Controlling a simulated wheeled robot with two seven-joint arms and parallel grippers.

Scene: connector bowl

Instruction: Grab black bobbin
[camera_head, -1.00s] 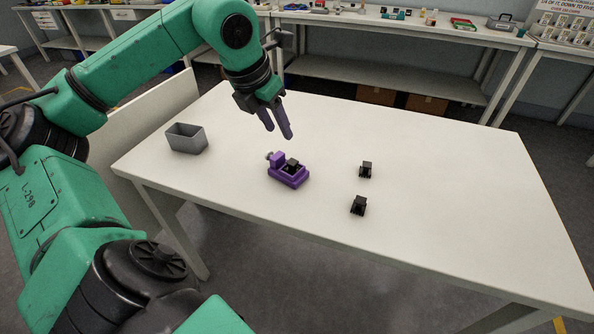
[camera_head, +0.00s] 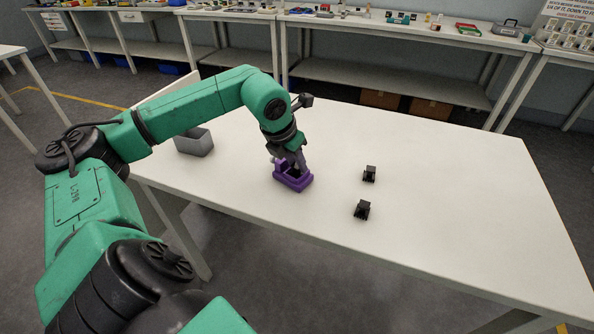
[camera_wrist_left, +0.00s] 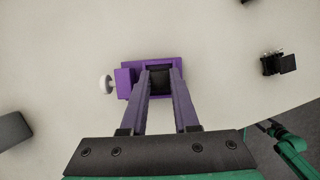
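A black bobbin (camera_wrist_left: 160,78) sits in the purple holder (camera_head: 293,181), which also shows in the wrist view (camera_wrist_left: 126,90) with a pale round knob on its left side. My left gripper (camera_head: 299,166) points down at the holder. In the wrist view its two purple fingers (camera_wrist_left: 160,73) stand apart, one on each side of the bobbin. I cannot tell whether they touch it. In the head view the gripper mostly hides this bobbin. Two more black parts, an upper one (camera_head: 370,174) and a lower one (camera_head: 362,210), stand to the right. My right gripper is not seen.
A grey open bin (camera_head: 196,146) stands left of the holder, below my left forearm. The white table (camera_head: 450,190) is clear at the right and back. Its front edge runs below the black parts. A workbench (camera_head: 400,30) with small items is behind.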

